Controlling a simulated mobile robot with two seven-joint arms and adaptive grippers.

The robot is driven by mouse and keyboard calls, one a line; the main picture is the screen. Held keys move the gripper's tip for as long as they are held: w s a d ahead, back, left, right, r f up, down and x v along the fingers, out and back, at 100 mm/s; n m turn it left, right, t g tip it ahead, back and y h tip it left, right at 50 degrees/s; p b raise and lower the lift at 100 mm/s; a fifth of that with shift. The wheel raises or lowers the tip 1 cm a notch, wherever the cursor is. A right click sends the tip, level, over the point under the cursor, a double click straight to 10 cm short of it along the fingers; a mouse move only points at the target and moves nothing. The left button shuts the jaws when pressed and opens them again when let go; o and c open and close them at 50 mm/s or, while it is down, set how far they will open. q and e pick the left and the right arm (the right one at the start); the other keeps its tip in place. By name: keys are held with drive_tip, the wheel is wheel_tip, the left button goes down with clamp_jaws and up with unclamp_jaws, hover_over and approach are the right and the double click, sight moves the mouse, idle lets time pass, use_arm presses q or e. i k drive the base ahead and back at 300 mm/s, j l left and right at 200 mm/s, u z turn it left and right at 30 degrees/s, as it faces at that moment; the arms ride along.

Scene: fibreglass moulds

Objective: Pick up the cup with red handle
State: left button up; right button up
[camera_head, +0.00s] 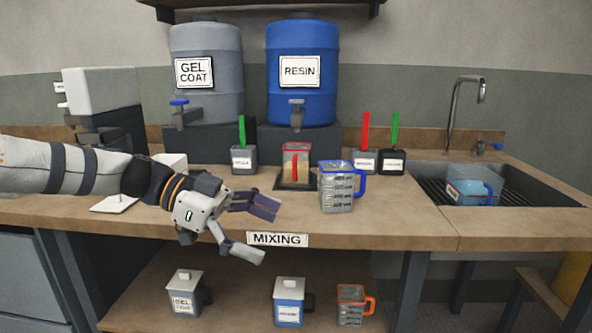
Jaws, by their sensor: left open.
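A clear cup with a red rim and red handle (296,152) stands on a dark plate on the bench, below the blue resin drum. Its handle faces me and something yellowish shows inside. Another clear cup with an orange-red rim and handle (350,307) stands on the lower shelf, its handle to the right. My left gripper (266,232) is open and empty at the bench's front edge. It is in front of and left of the red-handled cup, apart from it. My right gripper is out of view.
A blue-handled measuring cup (338,190) stands right of the red-handled cup. Small containers with green and red sticks (364,160) stand behind. Lidded jugs (289,302) share the lower shelf.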

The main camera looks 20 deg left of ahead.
sight(296, 157)
drive_tip(key=i+j, duration=0.35)
drive_tip(key=i, duration=0.2)
drive_tip(key=i+j, duration=0.4)
drive_tip(key=i, duration=0.2)
